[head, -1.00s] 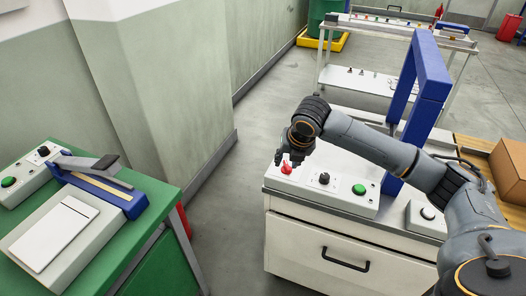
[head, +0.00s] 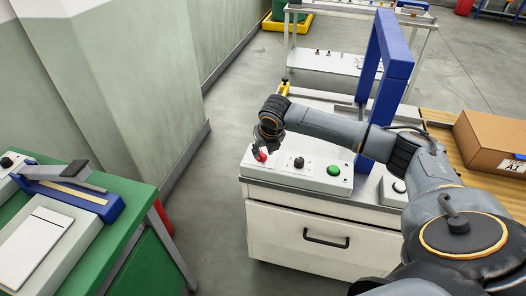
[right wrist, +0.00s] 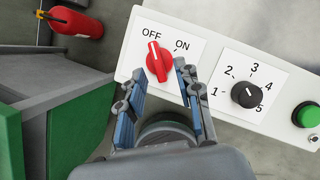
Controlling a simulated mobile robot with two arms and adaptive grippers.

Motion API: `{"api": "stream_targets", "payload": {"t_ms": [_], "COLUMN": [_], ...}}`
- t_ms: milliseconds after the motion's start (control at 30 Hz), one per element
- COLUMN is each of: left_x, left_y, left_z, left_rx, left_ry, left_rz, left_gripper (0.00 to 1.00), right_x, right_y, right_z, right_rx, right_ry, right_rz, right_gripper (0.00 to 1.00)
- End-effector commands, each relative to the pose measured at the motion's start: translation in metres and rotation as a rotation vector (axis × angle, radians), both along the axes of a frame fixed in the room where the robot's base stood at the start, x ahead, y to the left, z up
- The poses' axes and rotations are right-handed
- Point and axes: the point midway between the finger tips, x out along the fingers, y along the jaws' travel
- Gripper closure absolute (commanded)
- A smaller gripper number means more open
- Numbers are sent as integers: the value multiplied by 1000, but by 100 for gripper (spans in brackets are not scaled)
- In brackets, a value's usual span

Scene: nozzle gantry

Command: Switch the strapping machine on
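The strapping machine is a white cabinet with a blue arch (head: 388,62) and a sloped control panel (head: 316,184). On its left end is a red switch knob (right wrist: 158,62), also seen in the head view (head: 260,155). In the right wrist view the knob sits under OFF and ON labels, its white mark toward OFF. My right gripper (right wrist: 159,69) is open, with one finger on each side of the knob and a gap visible on both. It also shows in the head view (head: 265,149), just above the knob. My left gripper is out of view.
A black numbered dial (right wrist: 245,94) and a green button (right wrist: 307,114) are right of the knob. A green bench (head: 120,225) with a blue lever device stands at left. A cardboard box (head: 490,140) is at right. A fire extinguisher (right wrist: 76,22) stands nearby.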

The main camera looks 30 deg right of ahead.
Motion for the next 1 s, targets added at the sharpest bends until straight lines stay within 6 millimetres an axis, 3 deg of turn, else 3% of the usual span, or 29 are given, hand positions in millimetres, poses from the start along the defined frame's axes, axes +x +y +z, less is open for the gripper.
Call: {"api": "stream_targets", "payload": {"t_ms": [200,467,633,1000], "left_x": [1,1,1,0], "left_y": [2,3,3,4], "left_z": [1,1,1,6], "left_rx": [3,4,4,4], "left_ry": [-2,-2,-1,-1], "left_rz": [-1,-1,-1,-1], "left_gripper": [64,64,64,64], "right_x": [5,6,6,6], "right_y": [-1,-1,-1,0], "right_z": [-14,-15,-15,-13], "right_rx": [0,0,0,0], "right_ry": [0,0,0,0], "right_rz": [1,1,1,-18], "right_gripper": [66,66,99,100]}}
